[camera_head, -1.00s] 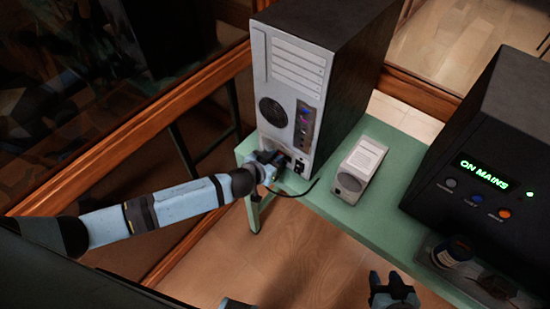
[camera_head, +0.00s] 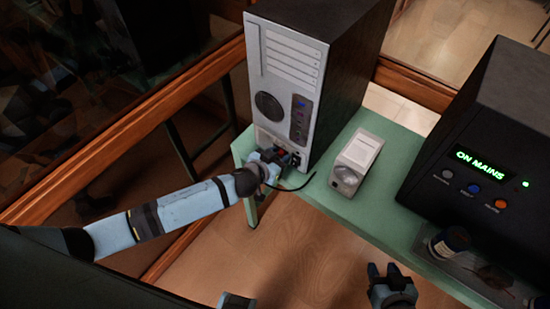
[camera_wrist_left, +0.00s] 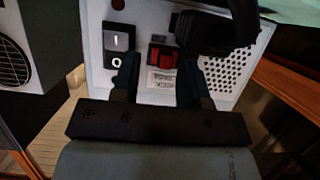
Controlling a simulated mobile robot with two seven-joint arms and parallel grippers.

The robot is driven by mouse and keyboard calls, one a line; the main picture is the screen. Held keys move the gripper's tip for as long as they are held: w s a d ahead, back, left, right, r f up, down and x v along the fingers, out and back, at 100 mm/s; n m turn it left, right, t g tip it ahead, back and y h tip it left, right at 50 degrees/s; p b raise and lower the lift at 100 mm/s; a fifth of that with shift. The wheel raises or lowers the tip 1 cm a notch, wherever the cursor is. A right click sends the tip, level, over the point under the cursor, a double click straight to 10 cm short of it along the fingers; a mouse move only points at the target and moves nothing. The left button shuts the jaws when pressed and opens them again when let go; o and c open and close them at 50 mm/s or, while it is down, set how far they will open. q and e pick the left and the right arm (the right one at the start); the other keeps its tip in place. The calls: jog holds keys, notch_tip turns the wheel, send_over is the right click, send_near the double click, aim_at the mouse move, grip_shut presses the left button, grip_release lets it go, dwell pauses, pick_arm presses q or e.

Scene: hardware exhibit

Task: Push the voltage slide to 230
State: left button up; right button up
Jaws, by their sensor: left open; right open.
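The voltage slide is a small red switch (camera_wrist_left: 162,58) in a dark recess on the light rear panel (camera_wrist_left: 185,15) of a computer tower (camera_head: 285,80). A small printed label (camera_wrist_left: 161,82), too blurred to read, sits beside the slide. My left gripper (camera_head: 277,157) is at the foot of the tower's rear face. In the left wrist view its open fingers (camera_wrist_left: 157,72) stand either side of the label, close to the slide; contact cannot be told. The slide's exact position is unclear. My right gripper (camera_head: 382,270) is open and empty, in front of the bench.
A black-and-white rocker switch (camera_wrist_left: 119,45) and a plugged-in black power connector (camera_wrist_left: 215,30) flank the slide. A black cable (camera_head: 300,186) trails over the green bench (camera_head: 385,225). A pale box (camera_head: 356,163) and a black unit reading ON MAINS (camera_head: 480,160) stand to the right.

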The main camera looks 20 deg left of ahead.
pick_arm(q)
jog(key=b+v, duration=0.1)
jog(key=v, duration=1.2)
jog(key=shift+s+r, duration=0.2)
jog(key=shift+s, duration=0.15)
jog(key=s+a+f+n+g+y+p, duration=0.1)
jog(key=s+f+p, duration=0.2)
jog(key=s, duration=0.8)
notch_tip(320, 180, down, 2)
jog(key=shift+s+a+f+g, duration=0.1)
jog(key=shift+s+a+g, duration=0.05)
jog(key=shift+s+g, duration=0.25)
